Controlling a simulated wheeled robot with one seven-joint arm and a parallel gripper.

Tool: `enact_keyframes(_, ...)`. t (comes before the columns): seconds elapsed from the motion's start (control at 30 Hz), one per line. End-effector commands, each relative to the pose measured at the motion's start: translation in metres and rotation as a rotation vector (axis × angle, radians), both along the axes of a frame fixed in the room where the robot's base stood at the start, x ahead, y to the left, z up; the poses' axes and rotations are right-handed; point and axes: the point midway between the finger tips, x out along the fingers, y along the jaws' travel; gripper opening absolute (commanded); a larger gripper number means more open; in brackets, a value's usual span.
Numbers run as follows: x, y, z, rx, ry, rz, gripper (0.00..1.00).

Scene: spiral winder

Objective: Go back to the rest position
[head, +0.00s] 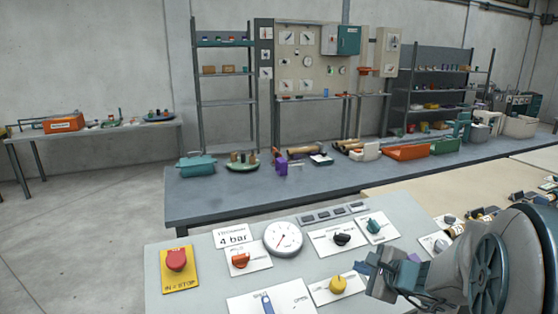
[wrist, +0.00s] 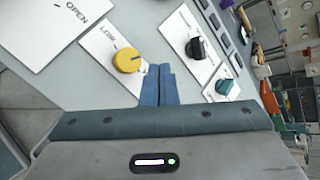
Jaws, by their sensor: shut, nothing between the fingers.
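My gripper (head: 366,267) hangs over the right part of the grey control panel (head: 200,278) in the head view. In the wrist view its two blue fingers (wrist: 158,72) are together with nothing between them. A yellow knob (head: 338,285) on a white plate is just left of the gripper; it also shows in the wrist view (wrist: 127,60), beside the fingertips and apart from them. A black knob (head: 342,239) and a teal knob (head: 374,227) stand behind the gripper.
The panel also carries a red stop button (head: 176,260), an orange knob (head: 240,260), a round gauge (head: 283,238) and a blue lever (head: 267,303). A long grey bench (head: 220,205) with tools stands behind. Open floor (head: 90,220) lies at the left.

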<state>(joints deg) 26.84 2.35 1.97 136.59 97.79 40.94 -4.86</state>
Motion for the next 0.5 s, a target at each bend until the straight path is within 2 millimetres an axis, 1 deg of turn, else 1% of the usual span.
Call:
enact_keyframes(0.03,-0.010,0.020,0.006,-0.057,-0.004,0.096,0.00)
enact_keyframes(0.1,-0.026,0.044,0.009,-0.139,-0.001,0.232,0.00)
enact_keyframes(0.2,-0.053,0.072,0.010,-0.263,0.005,0.418,0.00)
enact_keyframes(0.33,-0.090,0.095,0.009,-0.434,0.017,0.650,0.00)
enact_keyframes(0.4,-0.110,0.103,0.007,-0.529,0.024,0.769,0.00)
enact_keyframes(0.5,-0.138,0.107,0.005,-0.674,0.037,0.928,0.00)
